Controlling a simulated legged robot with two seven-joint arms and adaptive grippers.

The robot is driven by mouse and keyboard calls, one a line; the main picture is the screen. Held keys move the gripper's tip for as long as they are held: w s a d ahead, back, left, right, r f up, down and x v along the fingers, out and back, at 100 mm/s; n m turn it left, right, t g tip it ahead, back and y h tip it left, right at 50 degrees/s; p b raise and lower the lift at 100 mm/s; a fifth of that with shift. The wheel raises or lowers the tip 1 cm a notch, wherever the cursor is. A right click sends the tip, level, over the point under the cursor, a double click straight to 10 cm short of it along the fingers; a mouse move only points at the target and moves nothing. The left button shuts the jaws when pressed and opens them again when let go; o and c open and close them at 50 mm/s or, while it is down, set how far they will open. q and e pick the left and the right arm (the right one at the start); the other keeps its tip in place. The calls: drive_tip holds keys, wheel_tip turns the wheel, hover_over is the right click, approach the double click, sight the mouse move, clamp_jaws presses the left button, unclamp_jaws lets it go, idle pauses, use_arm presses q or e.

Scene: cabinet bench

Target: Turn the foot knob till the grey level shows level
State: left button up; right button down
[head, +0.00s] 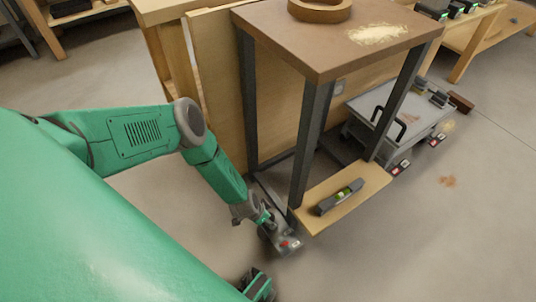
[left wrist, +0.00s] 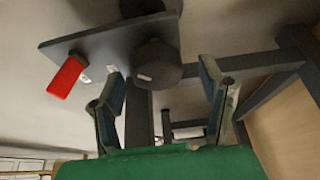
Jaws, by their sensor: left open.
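The grey level (head: 340,197) lies on the low wooden board of the table stand in the head view; its vial is green, and the bubble is too small to read. The foot knob (left wrist: 157,62) is a dark round knob with a white mark, under a dark plate in the left wrist view. My left gripper (head: 268,222) is low beside the near table leg in the head view. In the left wrist view its open fingers (left wrist: 161,72) stand either side of the knob; I cannot tell whether they touch it.
A red tab (left wrist: 67,77) sticks out from the dark plate (left wrist: 95,48). The table (head: 300,40) carries a brown ring (head: 319,9) and stands on dark legs (head: 311,140). A grey cart (head: 425,125) stands behind to the right. The floor at the right is mostly clear.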

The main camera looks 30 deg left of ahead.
use_arm(q)
drive_tip(key=shift+w+d+f, duration=0.2)
drive_tip(key=shift+f, duration=0.4)
drive_tip(key=shift+d, duration=0.15)
drive_tip(key=c, duration=1.2)
drive_tip(key=shift+o, duration=0.2)
drive_tip(key=shift+n, duration=0.3)
drive_tip(key=shift+n+y, duration=0.6)
drive_tip(key=shift+n, duration=0.6)
drive_tip(key=n+y, duration=0.1)
drive_tip(key=n, duration=0.2)
drive_tip(key=shift+n, duration=0.3)
drive_tip(key=n+y, duration=0.1)
drive_tip(key=n, duration=0.2)
drive_tip(key=n+g+y, duration=0.1)
drive_tip(key=n, duration=0.2)
